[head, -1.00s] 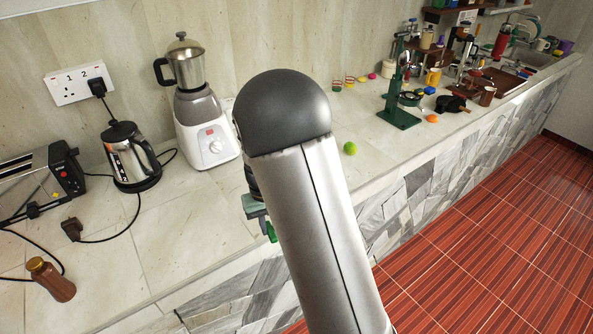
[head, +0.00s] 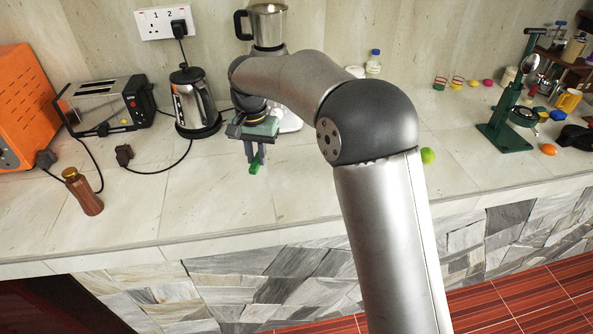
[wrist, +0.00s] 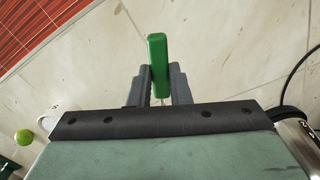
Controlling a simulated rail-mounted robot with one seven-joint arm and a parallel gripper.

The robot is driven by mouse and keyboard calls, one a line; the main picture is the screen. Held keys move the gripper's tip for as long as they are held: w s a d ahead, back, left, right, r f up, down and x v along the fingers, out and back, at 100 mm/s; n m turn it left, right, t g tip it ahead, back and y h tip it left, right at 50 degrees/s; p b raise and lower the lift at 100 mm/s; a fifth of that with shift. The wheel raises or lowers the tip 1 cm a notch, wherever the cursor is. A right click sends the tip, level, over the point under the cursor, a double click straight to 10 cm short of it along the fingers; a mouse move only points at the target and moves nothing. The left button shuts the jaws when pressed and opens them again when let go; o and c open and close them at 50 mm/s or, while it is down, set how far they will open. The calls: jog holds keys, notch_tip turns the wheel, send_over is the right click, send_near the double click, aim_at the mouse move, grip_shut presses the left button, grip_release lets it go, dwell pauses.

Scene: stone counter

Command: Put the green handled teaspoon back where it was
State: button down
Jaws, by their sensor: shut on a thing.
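The green-handled teaspoon shows only as its green handle (wrist: 158,65), which sticks out between my fingers in the wrist view. The rest of the spoon is hidden. My gripper (wrist: 158,88) is shut on this handle. In the head view my gripper (head: 255,155) points down over the counter (head: 240,205), in front of the blender and right of the kettle. A bit of the green handle (head: 254,168) shows at its fingertips. I cannot tell how high it is above the counter.
A kettle (head: 192,105), toaster (head: 105,105) and orange appliance (head: 22,95) stand left, with cables. A brown bottle (head: 84,192) is front left. The blender (head: 268,28) is behind my gripper. A lime (head: 428,156) and green stand (head: 508,105) are right. Front counter is clear.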

jog(key=p, duration=0.2)
send_over(295, 176)
jog(key=s+a, duration=0.3)
notch_tip(295, 176, down, 4)
jog(key=f, duration=0.1)
jog(key=w+d+f, duration=0.1)
jog(key=w+d+f+p, duration=0.1)
jog(key=shift+w+d+f, duration=0.1)
jog(key=shift+f, duration=0.25)
jog(key=shift+w+d+f, duration=0.2)
jog(key=shift+f, duration=0.2)
jog(key=shift+w+d+f, duration=0.15)
jog(key=shift+d+f, duration=0.05)
jog(key=shift+f, duration=0.15)
notch_tip(295, 176, down, 2)
jog(key=shift+w+f+p, duration=0.1)
jog(key=shift+f+p, duration=0.05)
jog(key=shift+p, duration=0.75)
jog(key=shift+f, duration=0.45)
jog(key=shift+f, duration=0.25)
jog(key=c, duration=1.3)
grip_release()
jog(key=shift+c, duration=0.2)
